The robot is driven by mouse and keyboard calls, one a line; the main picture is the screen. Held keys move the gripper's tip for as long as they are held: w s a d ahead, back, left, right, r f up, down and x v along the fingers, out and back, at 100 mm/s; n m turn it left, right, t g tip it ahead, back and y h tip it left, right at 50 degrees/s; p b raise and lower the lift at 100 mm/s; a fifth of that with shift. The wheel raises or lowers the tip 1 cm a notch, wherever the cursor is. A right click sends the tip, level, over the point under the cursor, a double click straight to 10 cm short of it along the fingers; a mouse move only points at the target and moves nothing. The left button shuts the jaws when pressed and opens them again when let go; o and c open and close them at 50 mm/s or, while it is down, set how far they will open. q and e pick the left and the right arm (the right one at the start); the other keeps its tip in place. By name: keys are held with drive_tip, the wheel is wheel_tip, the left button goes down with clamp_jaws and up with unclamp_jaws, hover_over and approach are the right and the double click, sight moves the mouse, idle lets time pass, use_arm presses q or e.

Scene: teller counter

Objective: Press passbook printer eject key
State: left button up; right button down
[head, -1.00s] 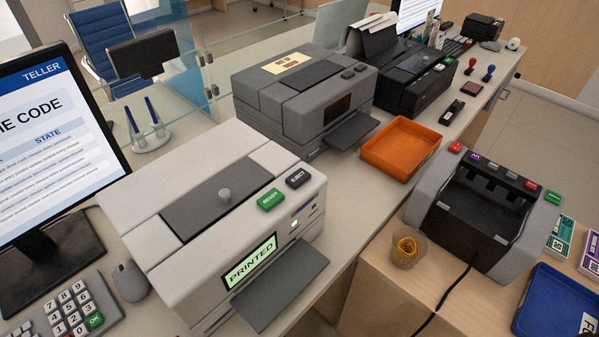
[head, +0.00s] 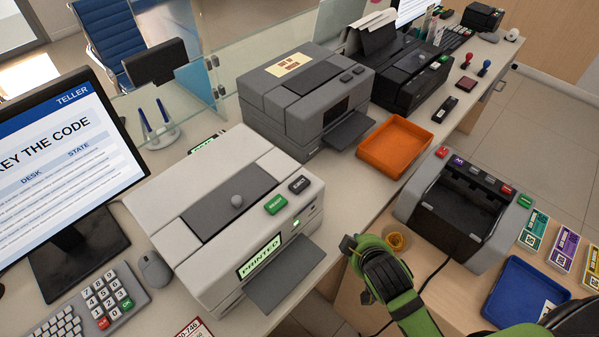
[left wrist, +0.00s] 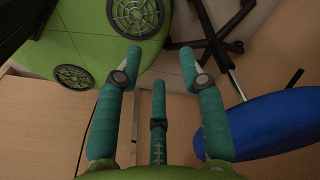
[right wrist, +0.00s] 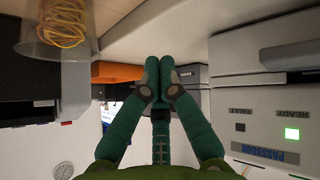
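The passbook printer (head: 215,215) is the pale grey machine at centre left in the head view, its display reading PRINTED. Its dark eject key (head: 299,185) is on the top front edge, beside a green ready key (head: 276,204). In the right wrist view, the printer's front (right wrist: 255,110) shows a lit green ready light; the eject key is not seen there. My right gripper (head: 350,244) is right of the printer's dark output tray, apart from the keys. Its fingers are together and empty in the right wrist view (right wrist: 158,62). My left gripper (left wrist: 161,65) is open and empty, outside the head view.
A cup of rubber bands (head: 397,243) stands beside my right gripper. A note counter (head: 465,215), blue tray (head: 520,290) and orange tray (head: 396,147) are to the right. Another grey printer (head: 305,100) is behind. The monitor (head: 65,165) and keypad (head: 108,297) are left.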

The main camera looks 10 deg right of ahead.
drive_tip(key=w+a+r+n+t, duration=0.1)
drive_tip(key=w+r+n+t, duration=0.2)
drive_tip(key=r, duration=0.6)
drive_tip(key=w+a+r+n+t+y+p, duration=0.1)
drive_tip(key=w+r+t, duration=0.3)
drive_tip(key=r, duration=0.6)
drive_tip(key=w+a+r+n+t, duration=0.1)
drive_tip(key=w+r+n+t, duration=0.2)
drive_tip(key=r, duration=0.6)
drive_tip(key=s+a+r+n+g+y, duration=0.3)
drive_tip(key=a+r+n+y, duration=0.45)
drive_tip(key=n+y, duration=0.4)
drive_tip(key=s+a+r+n+g+y, duration=0.2)
drive_tip(key=a+r+n+y, duration=0.5)
drive_tip(key=n, duration=0.7)
drive_tip(key=s+a+f+n+g, duration=0.2)
drive_tip(key=a+f+n+g, duration=0.3)
drive_tip(key=f+n+g, duration=0.3)
wheel_tip(320, 180, down, 6)
drive_tip(key=w+d+r+n+h, duration=0.1)
drive_tip(key=w+d+n+h, duration=0.25)
drive_tip(key=h, duration=0.25)
drive_tip(key=w+d+f+n+t+h, duration=0.1)
drive_tip(key=w+d+f+h, duration=0.2)
drive_tip(key=d, duration=0.5)
drive_tip(key=f+h, duration=0.1)
drive_tip(key=h, duration=0.1)
drive_tip(key=shift+w+f+h, duration=0.2)
drive_tip(key=shift+w+h, duration=0.15)
